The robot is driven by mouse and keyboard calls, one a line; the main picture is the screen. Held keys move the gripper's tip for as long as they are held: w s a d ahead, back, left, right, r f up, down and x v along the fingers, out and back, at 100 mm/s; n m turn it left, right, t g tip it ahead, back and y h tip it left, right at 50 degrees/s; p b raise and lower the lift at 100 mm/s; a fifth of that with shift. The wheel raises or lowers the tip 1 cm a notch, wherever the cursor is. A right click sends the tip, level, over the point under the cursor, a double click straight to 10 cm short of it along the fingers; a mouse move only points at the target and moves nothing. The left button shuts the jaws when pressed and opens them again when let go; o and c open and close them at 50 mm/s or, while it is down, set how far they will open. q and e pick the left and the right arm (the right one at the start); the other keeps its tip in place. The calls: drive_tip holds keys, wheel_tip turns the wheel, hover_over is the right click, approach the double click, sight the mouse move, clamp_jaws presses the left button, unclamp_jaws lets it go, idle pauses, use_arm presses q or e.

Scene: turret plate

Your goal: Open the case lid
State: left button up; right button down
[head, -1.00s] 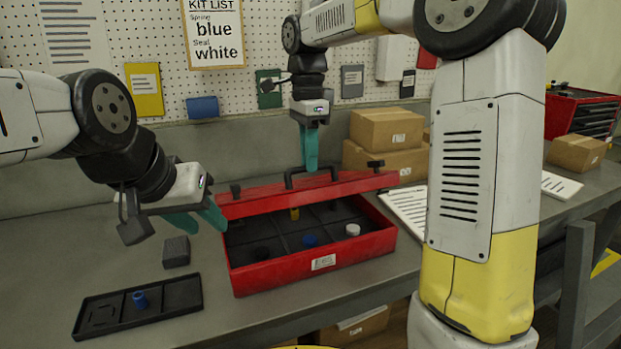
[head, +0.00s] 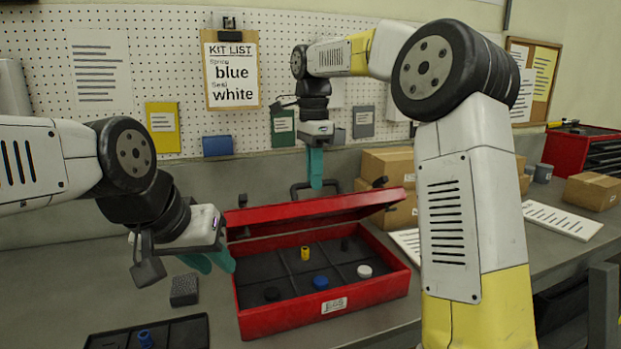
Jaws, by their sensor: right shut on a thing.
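The red case (head: 330,323) stands on the bench. Its lid (head: 318,212) is raised and tilted back at the rear, so the divided dark inside shows. A dark handle (head: 294,194) is on the lid's far edge. My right gripper (head: 315,186) is shut at this handle, with its teal fingers pointing down; the exact contact is partly hidden behind the lid. My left gripper (head: 210,264) is empty at the case's left side, its teal fingers apart.
Inside the case are a yellow part (head: 305,253), a blue part (head: 321,282) and a white part (head: 364,271). A dark block (head: 184,290) and a black tray (head: 185,332) with a blue part (head: 145,338) lie at left. Cardboard boxes (head: 390,162) stand behind.

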use_arm(q)
drive_tip(key=shift+d+f+m, duration=0.1)
drive_tip(key=shift+m, duration=0.3)
drive_tip(key=c, duration=0.3)
drive_tip(key=m, duration=0.2)
drive_tip(key=d+m, duration=0.1)
drive_tip(key=shift+w+r+m, duration=0.2)
drive_tip(key=shift+w+m, duration=0.05)
drive_tip(key=shift+m, duration=0.15)
clamp_jaws()
drive_tip(key=w+d+r+m+y, duration=0.25)
drive_tip(key=d+m, duration=0.25)
drive_tip(key=m, duration=0.9)
drive_tip(key=w+d+r+m+y, duration=0.1)
drive_tip(key=d+r+m+y, duration=0.3)
drive_tip(key=m, duration=0.9)
drive_tip(key=w+f+h, duration=0.2)
drive_tip(key=w+f, duration=0.3)
drive_tip(key=f, duration=0.4)
drive_tip(key=shift+w+a+r, duration=0.4)
drive_tip(key=shift+w+r, duration=0.2)
drive_tip(key=shift+r, duration=0.25)
drive_tip(key=shift+w+a+r, duration=0.35)
drive_tip(key=shift+w+r, duration=0.2)
drive_tip(key=shift+r, duration=0.25)
